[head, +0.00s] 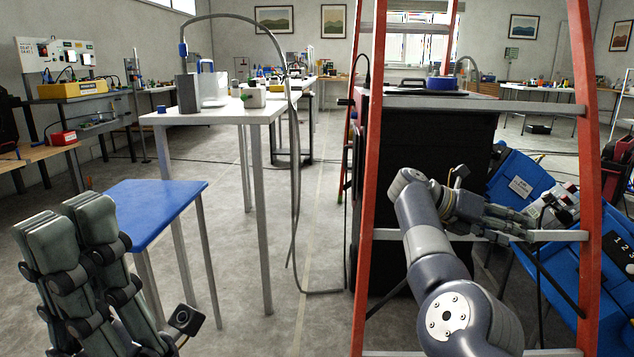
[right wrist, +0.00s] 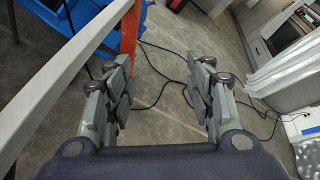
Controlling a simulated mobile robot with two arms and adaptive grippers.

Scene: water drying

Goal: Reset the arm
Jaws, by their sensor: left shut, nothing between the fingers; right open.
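My left gripper (head: 68,215) stands at the lower left of the head view with its fingers together and pointing up. It is shut and empty, in front of the blue-topped stool (head: 160,205). My right arm reaches up from the lower right, in front of the orange ladder (head: 370,180). My right gripper (head: 515,222) points to the right, close to a grey rung between the ladder's rails. Whether it touches the rung is unclear.
A white table (head: 215,115) with a curved hose (head: 293,190) stands behind the stool. A black cabinet (head: 400,270) stands behind the ladder. Blue bins (head: 545,262) lie at the right. A dark cable (right wrist: 160,60) runs over the floor. Floor between stool and ladder is mostly clear.

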